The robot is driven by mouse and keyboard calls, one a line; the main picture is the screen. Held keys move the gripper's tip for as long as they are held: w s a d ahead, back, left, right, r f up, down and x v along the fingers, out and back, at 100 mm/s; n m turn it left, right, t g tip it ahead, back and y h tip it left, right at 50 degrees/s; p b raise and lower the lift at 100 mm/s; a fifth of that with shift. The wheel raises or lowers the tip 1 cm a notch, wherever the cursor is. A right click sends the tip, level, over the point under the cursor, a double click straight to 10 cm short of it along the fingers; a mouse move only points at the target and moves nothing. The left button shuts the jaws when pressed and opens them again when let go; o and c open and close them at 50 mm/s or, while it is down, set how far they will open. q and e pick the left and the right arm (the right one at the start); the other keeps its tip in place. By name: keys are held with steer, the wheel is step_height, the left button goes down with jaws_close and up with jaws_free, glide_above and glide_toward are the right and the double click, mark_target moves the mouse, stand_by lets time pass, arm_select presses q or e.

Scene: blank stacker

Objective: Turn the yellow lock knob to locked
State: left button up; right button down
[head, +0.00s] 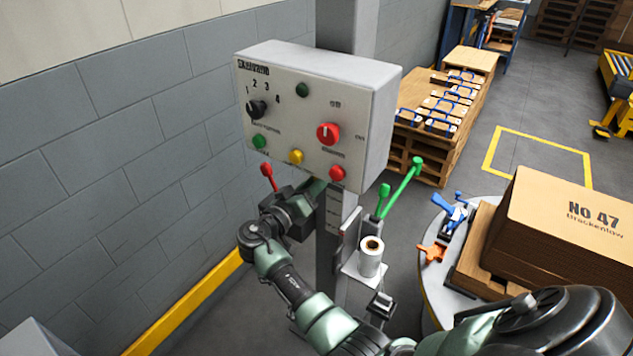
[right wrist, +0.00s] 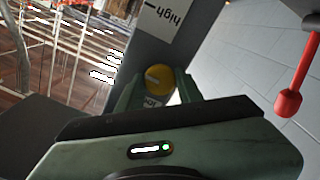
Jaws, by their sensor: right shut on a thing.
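The yellow lock knob (right wrist: 158,77) shows in the right wrist view, low on the grey post under the control box. It is round with a pale line across its face. My right gripper (right wrist: 158,88) has one finger on each side of the knob and is shut on it. A white label below the knob is partly covered, so I cannot read the lock position. In the head view my right gripper (head: 316,188) is at the post just under the box, and the knob is hidden there. My left gripper is in neither view.
The grey control box (head: 378,130) has several knobs and buttons. A red lever (head: 268,176) stands left of my gripper; green levers (head: 404,187) and a white roll (head: 370,256) are right of the post. A carton (head: 570,235) sits on the round table.

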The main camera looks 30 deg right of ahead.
steer(key=n+p, duration=0.2)
steer(key=n, duration=0.6)
steer(key=n+p, duration=0.3)
steer(key=n, duration=0.6)
steer(key=shift+d+r, duration=0.15)
steer(key=shift+d, duration=0.05)
steer(key=shift+n, duration=0.4)
steer(key=c, duration=1.1)
jaws_free()
steer(key=shift+o, duration=0.8)
steer(key=shift+d, duration=0.1)
steer(key=shift+f, duration=0.2)
